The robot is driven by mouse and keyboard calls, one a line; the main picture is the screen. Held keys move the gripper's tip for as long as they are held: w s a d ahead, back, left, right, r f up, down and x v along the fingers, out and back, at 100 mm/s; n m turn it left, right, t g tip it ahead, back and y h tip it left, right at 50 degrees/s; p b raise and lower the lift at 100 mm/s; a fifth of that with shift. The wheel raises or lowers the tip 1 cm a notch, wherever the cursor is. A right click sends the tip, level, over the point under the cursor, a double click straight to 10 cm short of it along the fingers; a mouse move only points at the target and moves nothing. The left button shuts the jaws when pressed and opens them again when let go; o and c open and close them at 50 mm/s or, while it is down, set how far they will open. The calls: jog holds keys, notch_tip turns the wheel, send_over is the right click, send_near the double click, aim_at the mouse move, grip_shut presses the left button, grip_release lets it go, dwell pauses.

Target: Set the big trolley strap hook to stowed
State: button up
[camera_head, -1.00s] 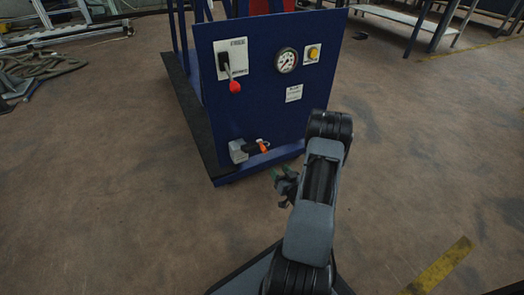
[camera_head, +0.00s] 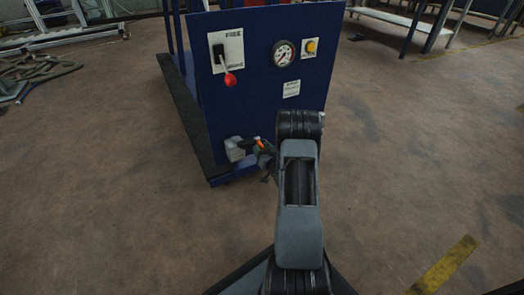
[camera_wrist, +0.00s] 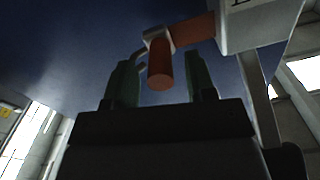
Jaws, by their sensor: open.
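The strap hook is low on the trolley's blue front panel (camera_head: 255,95). It has a pale grey block (camera_head: 234,149) and an orange-tipped part, partly covered by my gripper in the head view. In the wrist view, an orange arm runs from the pale block (camera_wrist: 258,25) to a grey joint. A short orange-red grip (camera_wrist: 160,70) hangs from that joint. My gripper (camera_wrist: 160,66) is open, with one green finger on each side of this grip. A gap shows on both sides. In the head view, my wrist hides most of the gripper.
Above the hook, the panel carries a red-knobbed lever (camera_head: 229,77), a gauge (camera_head: 284,54) and a yellow button (camera_head: 311,46). A hose (camera_head: 35,70) lies on the floor at far left.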

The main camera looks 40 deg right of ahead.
jog(key=shift+w, duration=0.2)
jog(key=shift+c, duration=0.3)
grip_shut()
